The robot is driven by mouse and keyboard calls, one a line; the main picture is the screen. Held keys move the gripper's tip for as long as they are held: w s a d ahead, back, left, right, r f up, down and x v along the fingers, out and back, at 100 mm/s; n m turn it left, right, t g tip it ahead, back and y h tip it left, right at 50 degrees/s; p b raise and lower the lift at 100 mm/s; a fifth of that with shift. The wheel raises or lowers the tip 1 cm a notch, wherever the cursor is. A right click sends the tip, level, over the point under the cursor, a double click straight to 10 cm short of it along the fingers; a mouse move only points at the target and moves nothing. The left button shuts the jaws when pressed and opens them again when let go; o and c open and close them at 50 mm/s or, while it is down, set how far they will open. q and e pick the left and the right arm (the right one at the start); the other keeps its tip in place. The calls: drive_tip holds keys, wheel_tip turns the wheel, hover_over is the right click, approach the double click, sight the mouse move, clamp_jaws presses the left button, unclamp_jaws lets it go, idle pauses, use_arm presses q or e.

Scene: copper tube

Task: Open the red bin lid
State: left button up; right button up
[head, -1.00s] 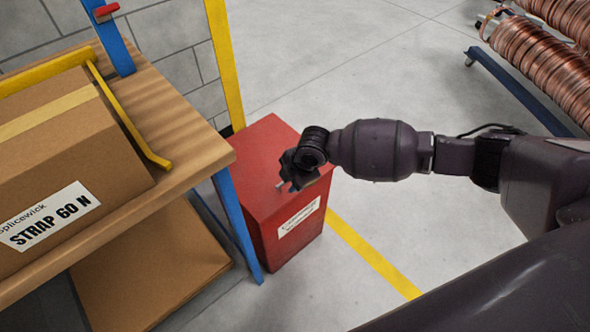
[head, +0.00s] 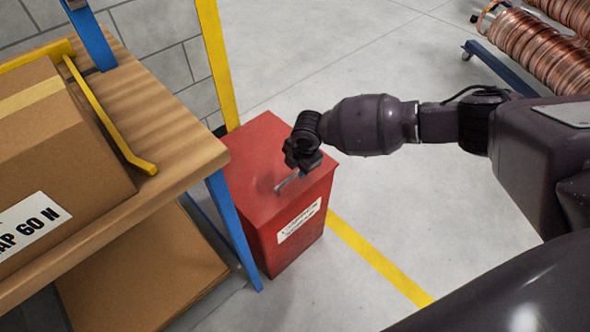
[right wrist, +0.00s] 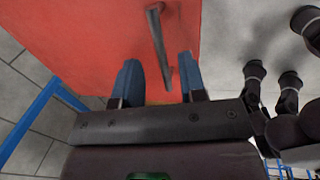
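The red bin (head: 273,170) stands on the floor beside the workbench, with a white label on its front; its lid looks closed. My right gripper (head: 290,182) is over the front part of the lid, close to a grey bar handle there. In the right wrist view, the red lid (right wrist: 95,45) fills much of the picture and the handle (right wrist: 160,45) runs up from near the fingertips. My right gripper (right wrist: 158,80) is open, its two blue-grey fingers apart, with the handle's near end between or just beyond them. Contact cannot be told. My left gripper is not in view.
The wooden workbench (head: 187,140) with blue legs and a cardboard box (head: 60,140) stands close at the bin's left. A yellow post (head: 217,65) is behind the bin. Copper coils (head: 530,45) on a blue rack are at upper right. Floor right of the bin is clear.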

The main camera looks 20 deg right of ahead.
drive_tip(key=shift+w+a+f+b, duration=0.1)
drive_tip(key=shift+w+f+b, duration=0.1)
drive_tip(key=shift+f, duration=0.55)
drive_tip(key=shift+w+f+b, duration=0.1)
drive_tip(key=shift+f+b, duration=0.05)
drive_tip(key=shift+f, duration=0.55)
clamp_jaws()
